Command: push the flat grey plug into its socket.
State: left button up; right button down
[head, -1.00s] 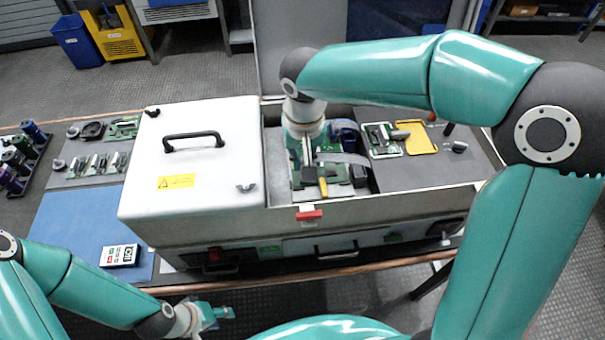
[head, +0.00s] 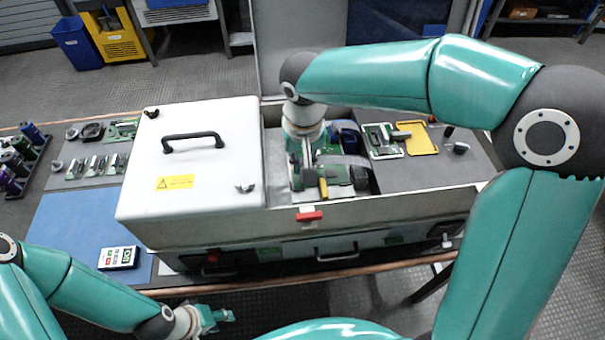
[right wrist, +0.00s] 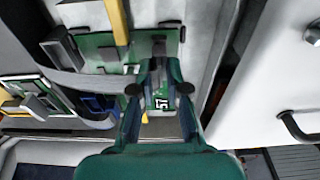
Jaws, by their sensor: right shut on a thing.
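My right gripper (head: 306,160) reaches down into the open bay of the white cabinet, over a green circuit board (head: 338,188). In the right wrist view its fingers (right wrist: 158,72) are closed together on a small dark grey piece, which seems to be the flat grey plug (right wrist: 158,48). The plug is at the green board (right wrist: 105,45); I cannot tell how deep it sits. The socket is hidden by the plug and fingers. My left gripper (head: 216,317) hangs low in front of the bench, far from the plug; its opening is unclear.
A white lid (head: 215,185) with a black handle covers the cabinet's left half. A grey ribbon (head: 343,160) crosses the bay. A yellow tray (head: 423,140) lies to the right. The blue mat (head: 75,235) is mostly clear.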

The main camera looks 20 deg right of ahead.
jog(key=shift+f+b, duration=0.3)
jog(key=shift+f, duration=0.05)
jog(key=c, duration=1.1)
grip_release()
